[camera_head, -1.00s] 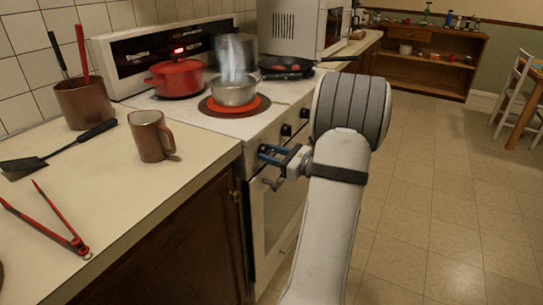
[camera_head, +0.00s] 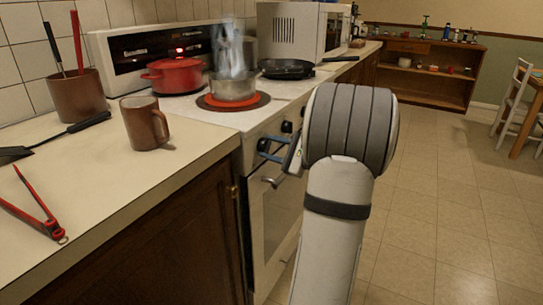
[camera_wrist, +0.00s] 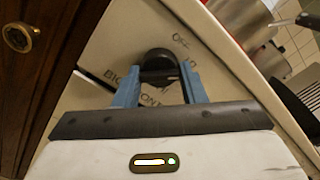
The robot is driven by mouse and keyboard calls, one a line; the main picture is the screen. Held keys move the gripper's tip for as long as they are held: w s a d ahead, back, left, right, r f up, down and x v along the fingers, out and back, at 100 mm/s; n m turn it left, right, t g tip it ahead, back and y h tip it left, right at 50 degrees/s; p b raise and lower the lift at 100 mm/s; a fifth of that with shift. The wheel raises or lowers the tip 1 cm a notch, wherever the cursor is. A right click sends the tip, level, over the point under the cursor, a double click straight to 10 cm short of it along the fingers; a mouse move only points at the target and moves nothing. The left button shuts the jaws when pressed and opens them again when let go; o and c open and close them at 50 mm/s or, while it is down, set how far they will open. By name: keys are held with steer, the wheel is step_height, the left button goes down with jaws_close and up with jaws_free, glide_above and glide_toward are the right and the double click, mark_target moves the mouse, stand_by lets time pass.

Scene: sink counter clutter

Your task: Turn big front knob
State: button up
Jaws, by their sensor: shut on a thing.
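The big front knob (camera_wrist: 158,57) is black and round, on the pale stove front. In the wrist view it sits between my gripper's blue fingers, with "OFF" printed above it and partly hidden lettering, "BIG" and "ON", below. My gripper (camera_wrist: 160,72) is shut on the knob, one finger on each side. In the head view my gripper (camera_head: 270,151) is at the stove's front panel, and the grasped knob is mostly hidden by the fingers. On the stove (camera_head: 207,119), a steaming metal pot (camera_head: 233,88) stands on a red-glowing front burner (camera_head: 205,102).
Another black knob (camera_head: 287,127) is close behind my gripper. The oven handle (camera_head: 272,183) is just below. A brown mug (camera_head: 146,124) stands near the counter edge, with red tongs (camera_head: 38,212) further left.

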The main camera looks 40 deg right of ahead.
steer(key=shift+n+b, duration=0.3)
steer(key=shift+n, duration=0.1)
steer(key=o, duration=1)
steer(key=shift+s, duration=0.1)
